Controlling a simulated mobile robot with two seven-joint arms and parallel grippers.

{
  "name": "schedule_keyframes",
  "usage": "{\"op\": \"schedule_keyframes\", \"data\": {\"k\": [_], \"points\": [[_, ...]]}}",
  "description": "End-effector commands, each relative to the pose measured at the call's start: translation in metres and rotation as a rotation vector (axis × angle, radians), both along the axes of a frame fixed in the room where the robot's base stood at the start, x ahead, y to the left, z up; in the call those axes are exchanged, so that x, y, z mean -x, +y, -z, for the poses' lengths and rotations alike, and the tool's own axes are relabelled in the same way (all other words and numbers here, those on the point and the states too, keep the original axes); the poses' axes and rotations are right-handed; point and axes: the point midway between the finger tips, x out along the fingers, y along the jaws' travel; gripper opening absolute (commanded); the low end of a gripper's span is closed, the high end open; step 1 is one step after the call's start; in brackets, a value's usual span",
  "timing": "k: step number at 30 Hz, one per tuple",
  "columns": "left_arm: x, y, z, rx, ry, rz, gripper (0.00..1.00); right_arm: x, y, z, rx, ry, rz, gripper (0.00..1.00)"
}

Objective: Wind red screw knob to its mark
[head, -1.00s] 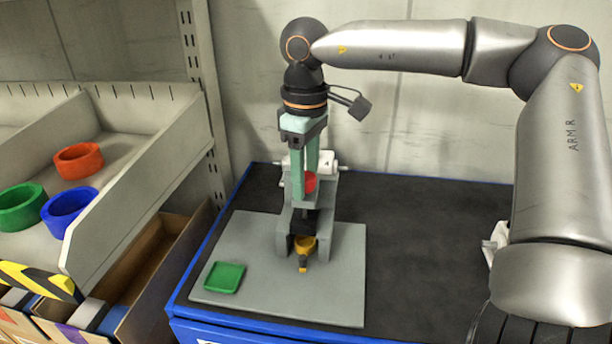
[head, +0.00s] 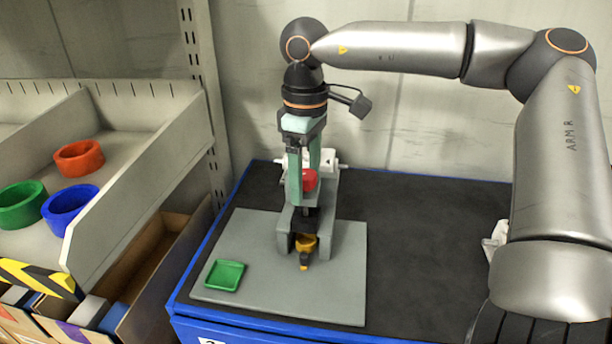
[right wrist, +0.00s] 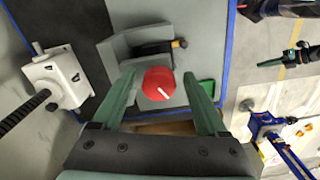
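The red screw knob (head: 309,181) sits on top of the grey screw jack (head: 328,205). The right wrist view shows the round red knob (right wrist: 158,83) from above, with a white line on its top pointing down and right. My right gripper (head: 303,190) points down over the jack with its green fingers on either side of the knob. In the right wrist view (right wrist: 159,85) a gap shows between each finger and the knob, so it is open. A dark and yellow part (head: 305,245) is low at the jack's front.
The jack stands on a grey plate (head: 260,285) with a green square tray (head: 225,275), on a black-topped, blue-edged bench (head: 420,260). A white device (right wrist: 58,80) is close beside the jack. Left, a shelf bin holds red, green and blue rings. The bench's right side is mostly clear.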

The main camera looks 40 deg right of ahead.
Motion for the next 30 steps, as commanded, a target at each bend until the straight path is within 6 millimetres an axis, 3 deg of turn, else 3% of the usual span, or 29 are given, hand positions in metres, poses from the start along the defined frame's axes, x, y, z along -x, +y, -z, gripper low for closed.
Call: {"op": "schedule_keyframes", "data": {"k": [11, 24, 30], "points": [[0.0, 0.0, 0.001, 0.0, 0.0, 0.0, 0.0, -0.002, 0.0, -0.014, 0.0, -0.007, 0.002, 0.76], [0.0, 0.0, -0.001, 0.0, 0.0, 0.0, 0.0, -0.001, 0.0, -0.099, 0.0, -0.003, 0.001, 0.76], [0.0, 0.0, 0.0, 0.0, 0.0, 0.0, 0.0, -0.001, 0.0, -0.119, 0.001, -0.003, 0.001, 0.76]]}}
